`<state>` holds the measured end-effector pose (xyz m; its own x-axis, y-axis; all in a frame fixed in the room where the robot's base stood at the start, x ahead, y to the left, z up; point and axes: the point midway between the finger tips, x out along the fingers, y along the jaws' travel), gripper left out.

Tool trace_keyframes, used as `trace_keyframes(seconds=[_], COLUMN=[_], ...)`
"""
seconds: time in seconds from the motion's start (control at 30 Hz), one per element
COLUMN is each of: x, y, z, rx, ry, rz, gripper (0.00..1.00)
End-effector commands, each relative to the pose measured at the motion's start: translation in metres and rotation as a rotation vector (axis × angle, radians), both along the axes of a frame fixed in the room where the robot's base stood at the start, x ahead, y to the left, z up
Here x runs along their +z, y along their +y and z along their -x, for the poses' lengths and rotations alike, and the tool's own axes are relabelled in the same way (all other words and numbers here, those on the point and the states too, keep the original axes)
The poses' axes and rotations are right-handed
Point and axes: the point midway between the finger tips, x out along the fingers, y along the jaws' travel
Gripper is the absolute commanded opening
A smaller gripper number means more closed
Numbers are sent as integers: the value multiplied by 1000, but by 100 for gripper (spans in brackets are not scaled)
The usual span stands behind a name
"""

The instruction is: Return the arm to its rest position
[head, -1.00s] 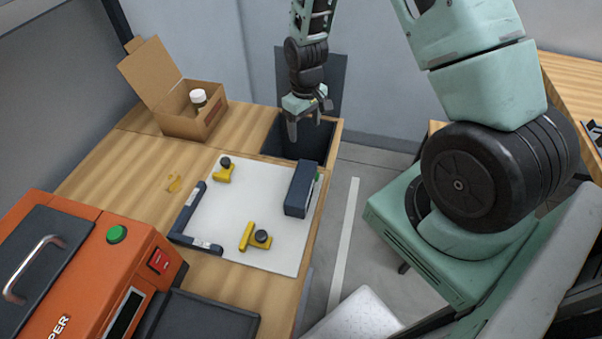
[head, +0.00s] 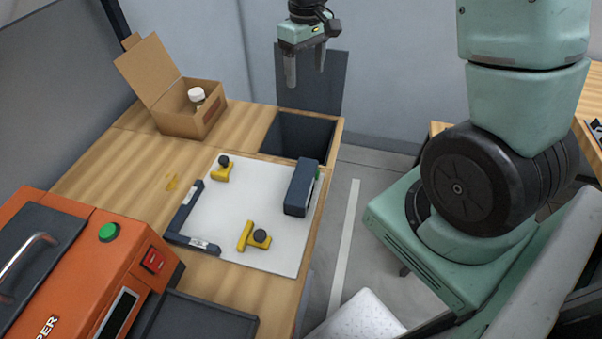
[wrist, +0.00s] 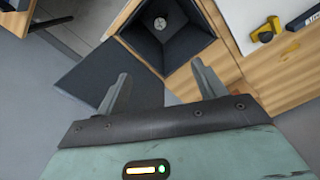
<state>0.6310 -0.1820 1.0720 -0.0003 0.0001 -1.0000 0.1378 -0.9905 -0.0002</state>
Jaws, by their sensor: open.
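My gripper (head: 305,68) hangs in the air above the back end of the bench, with its two fingers pointing down. The fingers stand apart and hold nothing. In the wrist view my gripper (wrist: 160,90) also shows spread and empty fingers. The open dark bin (head: 302,132) set into the bench lies below and in front of it in the head view. Something small, round and pale (wrist: 159,23) lies at the bottom of the bin in the wrist view.
A white board (head: 235,205) carries yellow clamps (head: 255,237) and a dark block (head: 299,187). An open cardboard box (head: 185,118) holds a white-capped jar (head: 197,97). An orange machine (head: 75,260) stands front left.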

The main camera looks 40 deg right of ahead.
Motion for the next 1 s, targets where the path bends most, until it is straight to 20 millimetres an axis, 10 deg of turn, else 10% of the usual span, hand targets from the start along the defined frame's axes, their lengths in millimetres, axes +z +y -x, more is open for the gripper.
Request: trace_keyframes(seconds=[0.47, 0.67, 0.8, 1.0], x=[1, 18, 31, 38], y=[6, 95, 174, 233], z=[1, 35, 95, 191], rx=[10, 137, 278, 454], ry=[-2, -15, -16, -13], rz=[-2, -38, -63, -64], gripper=[70, 70, 70, 70])
